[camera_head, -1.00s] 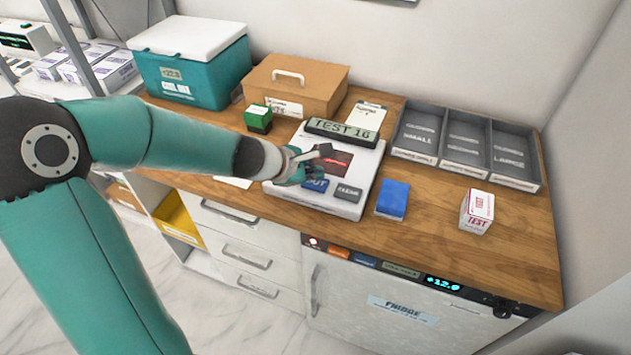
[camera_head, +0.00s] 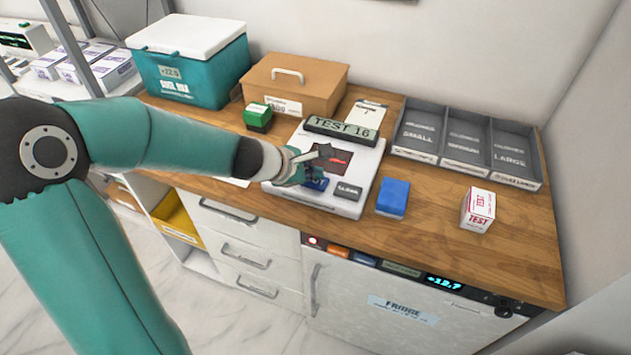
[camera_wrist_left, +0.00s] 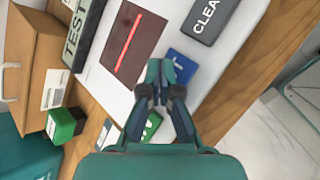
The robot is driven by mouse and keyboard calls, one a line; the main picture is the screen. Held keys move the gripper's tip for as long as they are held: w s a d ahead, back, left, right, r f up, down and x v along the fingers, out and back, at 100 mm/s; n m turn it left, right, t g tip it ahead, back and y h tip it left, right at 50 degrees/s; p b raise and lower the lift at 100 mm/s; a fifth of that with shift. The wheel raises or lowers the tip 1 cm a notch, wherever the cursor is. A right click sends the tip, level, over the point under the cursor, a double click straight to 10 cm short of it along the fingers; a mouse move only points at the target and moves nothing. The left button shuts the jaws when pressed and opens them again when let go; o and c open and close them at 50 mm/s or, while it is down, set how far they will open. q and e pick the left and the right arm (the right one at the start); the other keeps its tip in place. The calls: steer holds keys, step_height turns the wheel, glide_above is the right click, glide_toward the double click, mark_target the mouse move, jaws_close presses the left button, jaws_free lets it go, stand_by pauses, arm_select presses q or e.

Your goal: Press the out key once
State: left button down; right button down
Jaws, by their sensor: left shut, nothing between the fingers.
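A white device (camera_head: 285,190) on the wooden counter has a display (camera_head: 342,132) reading TEST 16 and a dark window with a red line (camera_wrist_left: 128,45). The blue out key (camera_head: 318,185) is at its front, partly covered by my gripper in the head view. In the left wrist view the blue key (camera_wrist_left: 184,63) shows beside the fingertips, its label partly hidden. A grey CLEAR key (camera_head: 347,191) is to its right. A green key (camera_wrist_left: 152,124) shows between my finger links. My left gripper (camera_wrist_left: 160,68) is shut and empty over the key area. I cannot tell whether it touches the blue key.
A green-and-black block (camera_head: 257,117), brown box (camera_head: 294,85) and teal cooler (camera_head: 190,75) stand behind and left. A blue block (camera_head: 393,198), a white TEST box (camera_head: 478,209) and a grey sorting tray (camera_head: 464,147) are to the right. The front right counter is clear.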

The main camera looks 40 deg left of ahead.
mark_target(313, 182)
arm_select(q)
steer(key=shift+f+b, duration=0.5)
steer(key=shift+b, duration=0.05)
stand_by(0.7)
stand_by(0.3)
steer(key=shift+r+p, duration=0.95)
step_height(313, 182, up, 5)
steer(key=p, duration=0.5)
stand_by(0.5)
